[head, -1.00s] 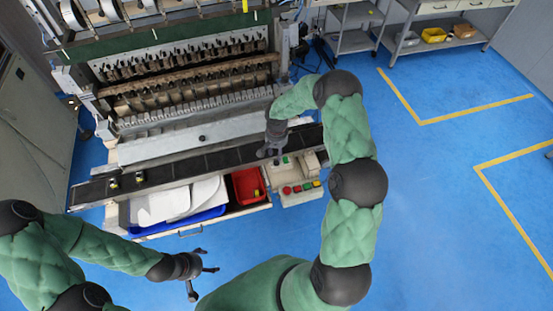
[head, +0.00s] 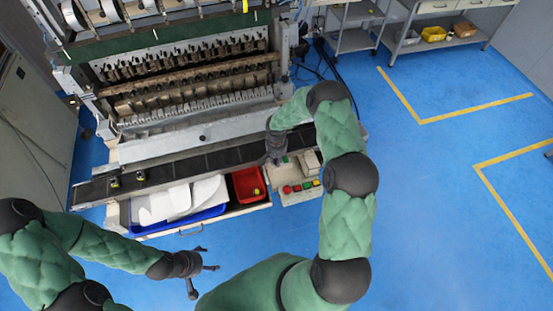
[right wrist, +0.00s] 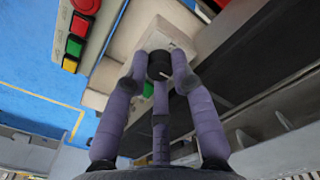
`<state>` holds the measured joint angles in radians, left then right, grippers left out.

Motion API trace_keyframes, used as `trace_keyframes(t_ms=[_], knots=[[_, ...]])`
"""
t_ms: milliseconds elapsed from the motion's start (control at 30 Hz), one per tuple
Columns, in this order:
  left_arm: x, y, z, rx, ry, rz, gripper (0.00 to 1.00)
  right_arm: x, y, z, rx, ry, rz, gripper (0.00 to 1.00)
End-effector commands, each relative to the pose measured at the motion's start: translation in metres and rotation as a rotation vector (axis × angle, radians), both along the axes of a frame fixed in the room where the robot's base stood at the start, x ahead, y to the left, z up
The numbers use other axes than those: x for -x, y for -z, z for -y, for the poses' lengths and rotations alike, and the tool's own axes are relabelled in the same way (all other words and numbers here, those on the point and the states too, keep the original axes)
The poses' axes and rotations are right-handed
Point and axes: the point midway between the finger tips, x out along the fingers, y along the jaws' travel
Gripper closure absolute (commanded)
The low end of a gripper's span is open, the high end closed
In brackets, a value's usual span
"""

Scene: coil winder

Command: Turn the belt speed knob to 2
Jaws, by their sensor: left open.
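The belt speed knob (right wrist: 155,66) is a small black knob with a white pointer mark, on a pale control box, in the right wrist view. My right gripper (right wrist: 159,80) has its fingers spread around the knob, with their tips close beside it. I cannot tell whether they touch it, and the scale numbers are not readable. In the head view my right gripper (head: 277,158) points down at the box beside the conveyor belt (head: 205,162) and hides the knob. My left gripper (head: 200,272) is open and empty over the floor.
Red, green and yellow buttons (head: 300,187) sit on the control box front. A red bin (head: 241,188) and a blue tray (head: 205,214) with white sheets lie in a drawer to the left. The winding machine stands behind. Blue floor is free at right.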

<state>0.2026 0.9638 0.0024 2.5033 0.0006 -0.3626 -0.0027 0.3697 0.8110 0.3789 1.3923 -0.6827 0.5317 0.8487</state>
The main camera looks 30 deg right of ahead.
Motion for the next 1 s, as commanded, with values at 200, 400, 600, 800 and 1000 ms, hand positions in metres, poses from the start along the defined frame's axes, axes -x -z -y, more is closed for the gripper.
trace_keyframes(t_ms=[200, 400, 600, 800, 1000], knots=[[0.000, 0.002, 0.000, 0.000, 0.000, 0.000, 0.28, 0.000, 0.000, 0.000, 0.001, -0.012, 0.001, 1.00], [0.000, 0.013, 0.000, 0.000, 0.000, 0.000, 0.28, 0.000, 0.002, 0.000, 0.001, -0.082, 0.001, 1.00], [0.000, 0.030, 0.000, 0.000, 0.000, 0.000, 0.28, 0.000, 0.003, 0.000, 0.000, -0.214, 0.001, 1.00], [0.000, 0.043, 0.000, 0.000, 0.000, 0.000, 0.28, 0.000, 0.002, 0.000, 0.001, -0.350, 0.001, 1.00], [0.000, 0.051, 0.000, 0.000, 0.000, 0.000, 0.28, 0.000, 0.001, 0.000, 0.000, -0.454, 0.001, 1.00]])
